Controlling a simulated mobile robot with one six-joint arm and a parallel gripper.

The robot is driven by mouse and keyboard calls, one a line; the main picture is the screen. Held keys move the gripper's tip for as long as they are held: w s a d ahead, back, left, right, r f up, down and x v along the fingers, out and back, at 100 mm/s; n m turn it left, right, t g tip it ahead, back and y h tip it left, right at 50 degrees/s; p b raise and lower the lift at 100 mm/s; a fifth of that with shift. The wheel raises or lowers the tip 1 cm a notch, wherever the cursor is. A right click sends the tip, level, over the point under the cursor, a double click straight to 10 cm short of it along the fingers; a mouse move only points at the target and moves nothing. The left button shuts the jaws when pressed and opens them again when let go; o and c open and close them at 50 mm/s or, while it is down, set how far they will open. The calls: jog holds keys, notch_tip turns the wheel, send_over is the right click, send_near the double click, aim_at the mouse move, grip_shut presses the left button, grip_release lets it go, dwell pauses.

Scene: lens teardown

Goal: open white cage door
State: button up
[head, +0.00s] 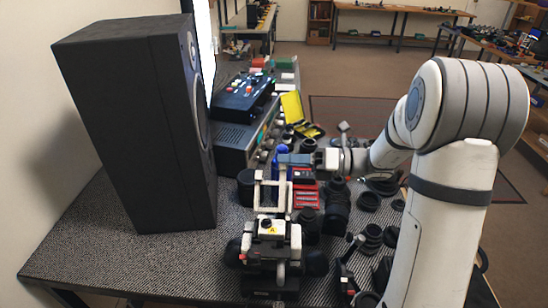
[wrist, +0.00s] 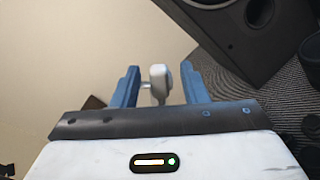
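A white open frame, which looks like the white cage door (head: 257,192), stands upright on a white and dark device (head: 270,230) on the table. My gripper (head: 288,160) reaches in from the right, its blue fingers at the top of the white frame. In the wrist view my gripper (wrist: 160,88) is open. A white rounded bar (wrist: 159,76) shows between its two blue fingers, with gaps on both sides. The fingers do not appear to press on it. The frame's hinge and exact contact cannot be made out.
A tall black speaker (head: 140,125) stands to the left on the grey table (head: 90,245). Black lens parts (head: 336,210) and a red case (head: 306,196) crowd the right of the device. The table's front left is clear.

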jog(key=shift+a, duration=1.7)
jog(key=shift+c, duration=0.2)
grip_shut()
